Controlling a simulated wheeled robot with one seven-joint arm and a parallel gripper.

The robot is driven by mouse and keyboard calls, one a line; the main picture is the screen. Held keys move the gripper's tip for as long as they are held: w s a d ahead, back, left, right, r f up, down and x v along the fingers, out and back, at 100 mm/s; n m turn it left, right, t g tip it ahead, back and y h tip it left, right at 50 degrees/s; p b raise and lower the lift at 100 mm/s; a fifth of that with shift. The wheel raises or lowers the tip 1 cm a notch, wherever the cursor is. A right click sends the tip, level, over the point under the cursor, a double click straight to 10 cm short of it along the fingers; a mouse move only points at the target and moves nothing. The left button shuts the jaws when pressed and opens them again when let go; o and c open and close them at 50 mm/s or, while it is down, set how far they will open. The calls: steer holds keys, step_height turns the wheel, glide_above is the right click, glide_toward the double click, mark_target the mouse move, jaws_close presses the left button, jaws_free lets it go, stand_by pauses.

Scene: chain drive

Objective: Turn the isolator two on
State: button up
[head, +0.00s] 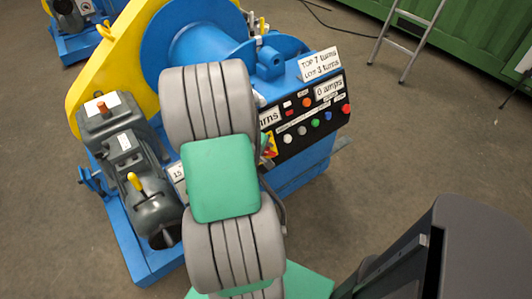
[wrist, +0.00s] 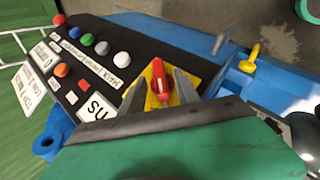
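A red rotary isolator handle (wrist: 158,78) on a yellow plate (wrist: 151,104) sits on the machine's black control panel (wrist: 112,65). No number is readable on it. In the head view the yellow plate (head: 269,146) shows only in part beside my arm. In the wrist view my gripper (wrist: 160,80) has its two grey fingers apart, one on each side of the red handle. I cannot tell whether they touch it.
Several coloured buttons (wrist: 102,48) and white labels lie close by on the panel. A yellow lever (wrist: 250,58) stands right of it. A grey motor (head: 126,150) and yellow guard (head: 110,60) are at the left.

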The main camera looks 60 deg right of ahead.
steer(key=shift+d+f, duration=0.3)
steer(key=shift+f, duration=0.05)
jaws_close()
steer(key=shift+r, duration=0.1)
stand_by(0.3)
